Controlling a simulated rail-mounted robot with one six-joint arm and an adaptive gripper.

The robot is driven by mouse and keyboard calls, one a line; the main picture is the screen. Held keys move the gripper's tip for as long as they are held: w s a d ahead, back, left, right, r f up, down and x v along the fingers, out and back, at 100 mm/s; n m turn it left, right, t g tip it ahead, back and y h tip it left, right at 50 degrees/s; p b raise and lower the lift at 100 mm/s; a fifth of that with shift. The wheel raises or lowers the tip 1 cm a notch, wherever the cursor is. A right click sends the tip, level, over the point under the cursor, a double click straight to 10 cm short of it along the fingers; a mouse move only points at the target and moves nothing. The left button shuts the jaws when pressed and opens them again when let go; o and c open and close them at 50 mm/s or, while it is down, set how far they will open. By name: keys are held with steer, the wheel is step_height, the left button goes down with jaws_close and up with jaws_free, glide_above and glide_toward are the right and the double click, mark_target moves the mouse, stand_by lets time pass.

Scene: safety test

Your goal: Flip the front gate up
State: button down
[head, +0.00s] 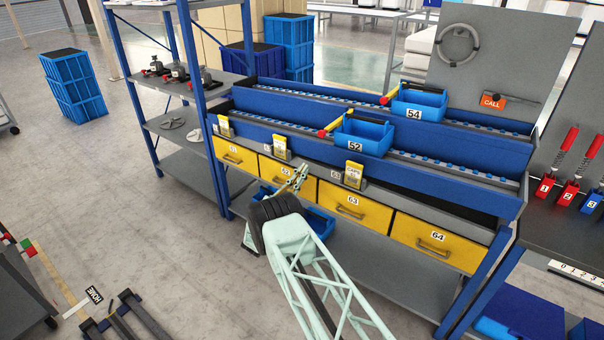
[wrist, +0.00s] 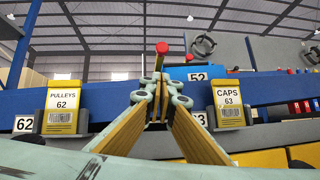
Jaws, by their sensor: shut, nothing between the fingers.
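The likely front gate is a yellow bar with a red end (head: 330,126) on the front roller lane, at the left end of blue bin 52 (head: 364,138). In the head view it slants up to the right. My gripper (head: 300,172) is shut and empty, below and left of the bar, in front of the yellow drawers. In the wrist view its fingertips (wrist: 162,78) meet below the knob, apart from it as far as I can tell.
A rear lane holds blue bin 54 (head: 419,104) with a similar yellow bar (head: 390,94). Yellow card holders, PULLEYS 62 (wrist: 60,108) and CAPS 63 (wrist: 229,104), flank my fingers. Yellow drawers (head: 347,205) line the rack below. Open floor lies at the left.

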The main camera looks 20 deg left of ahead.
steer(key=w+d+r+b, duration=0.1)
steer(key=w+d+r, duration=0.1)
steer(key=w+r, duration=0.4)
steer(key=shift+w+d+r+b, duration=0.15)
steer(key=shift+d+r+b, duration=0.2)
steer(key=shift+r, duration=0.85)
steer(key=shift+r, duration=0.2)
steer(key=shift+r+g+p, duration=0.4)
steer(key=shift+r+p, duration=0.05)
steer(key=shift+p, duration=0.15)
